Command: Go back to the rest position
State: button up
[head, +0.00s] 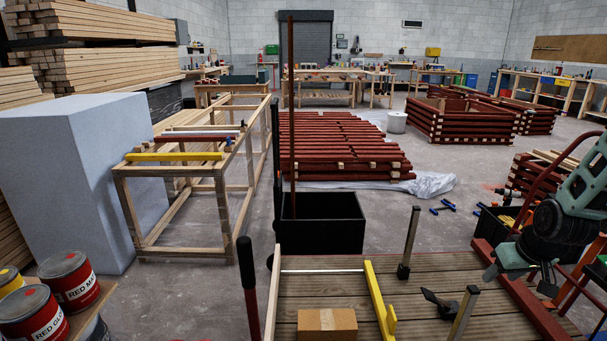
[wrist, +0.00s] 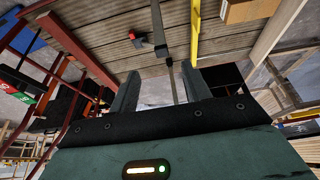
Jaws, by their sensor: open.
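My gripper (head: 521,279) hangs at the right of the head view, at the right side of the slatted wooden deck. Its jaws are apart, and I see nothing held in them. In the wrist view, the two fingers (wrist: 158,88) stand apart over the deck boards (wrist: 110,58), with a grey post between and beyond them. One long red-brown batten (head: 291,110) stands upright in a black tub (head: 322,229) behind the deck. A yellow batten (head: 175,157) and a red batten (head: 195,137) lie across a wooden rack (head: 170,171).
A cardboard box (head: 327,325), a yellow bar (head: 379,300), a clamp (head: 441,304) and grey posts (head: 409,245) occupy the deck. A red rail (head: 520,285) runs along its right edge. Red batten stacks (head: 345,150) stand behind. Paint cans (head: 69,280) sit at left. Concrete floor lies open beyond.

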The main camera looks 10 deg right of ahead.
jog(key=w+a+r+n+g+y, duration=0.1)
jog(key=a+r+n, duration=0.25)
jog(key=a, duration=0.85)
jog(key=a+r+n+g+y, duration=0.15)
jog(key=a+r, duration=0.25)
jog(key=a, duration=0.9)
jog(key=s+a+r+n+g, duration=0.1)
jog(key=s+a+r+n, duration=0.2)
jog(key=s+a, duration=0.6)
jog(key=s+a+r+n+g, duration=0.1)
jog(key=s+a+r+n, duration=0.2)
jog(key=s+a, duration=0.6)
notch_tip(320, 180, up, 15)
jog(key=p, duration=1.6)
jog(key=shift+w+d+r+m+h, duration=0.2)
jog(key=shift+w+m+h, duration=0.1)
jog(key=shift+w+h, duration=0.1)
